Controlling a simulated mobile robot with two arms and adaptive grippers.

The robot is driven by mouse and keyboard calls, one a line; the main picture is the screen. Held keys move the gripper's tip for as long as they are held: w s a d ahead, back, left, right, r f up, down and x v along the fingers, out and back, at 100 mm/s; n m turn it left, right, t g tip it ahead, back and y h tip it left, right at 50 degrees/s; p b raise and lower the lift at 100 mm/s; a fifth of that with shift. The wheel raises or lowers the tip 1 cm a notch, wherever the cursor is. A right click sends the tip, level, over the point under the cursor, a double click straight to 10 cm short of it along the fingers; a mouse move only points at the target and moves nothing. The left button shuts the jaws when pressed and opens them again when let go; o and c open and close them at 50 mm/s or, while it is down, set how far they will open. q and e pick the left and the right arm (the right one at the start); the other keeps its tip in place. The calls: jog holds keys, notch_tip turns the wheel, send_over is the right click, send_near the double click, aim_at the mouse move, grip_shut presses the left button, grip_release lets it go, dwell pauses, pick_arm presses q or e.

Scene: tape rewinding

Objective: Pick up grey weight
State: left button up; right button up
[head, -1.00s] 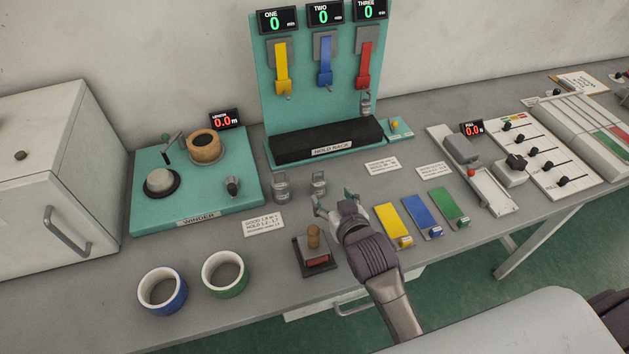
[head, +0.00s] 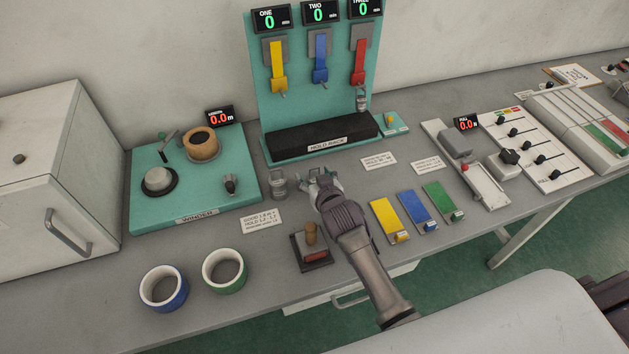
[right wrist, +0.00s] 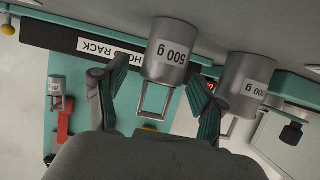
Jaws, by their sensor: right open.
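A grey weight (head: 279,185) with a wire handle stands on the bench beside the winder. A second grey weight stands just right of it, mostly hidden in the head view by my right gripper (head: 320,178). The right wrist view, which is upside down, shows this weight (right wrist: 165,52) labelled 500 g. Its handle lies between the spread fingers of my open right gripper (right wrist: 153,105). The fingers are not closed on it. The other weight (right wrist: 248,80) is beside one finger there. A third weight (head: 362,101) hangs below the red strip. My left gripper is not in view.
The teal winder board (head: 143,213) is at left and the hold rack (head: 252,75) stands behind. A wooden-handled stamp (head: 311,235) is close to my right arm. Yellow, blue and green plates lie to its right. Two tape rolls (head: 163,289) are at front left.

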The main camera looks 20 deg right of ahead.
jog(key=shift+c, duration=0.4)
grip_shut()
jog(key=shift+r, duration=0.1)
jog(key=shift+r, duration=0.1)
jog(key=shift+r, duration=0.65)
notch_tip(320, 180, up, 3)
jog(key=shift+w+f+b, duration=0.1)
jog(key=shift+b, duration=0.3)
jog(key=s+d+r+b, duration=0.1)
jog(key=s+d+r, duration=0.5)
jog(key=d, duration=0.4)
jog(key=shift+s+r, duration=0.2)
jog(key=shift+r, duration=0.15)
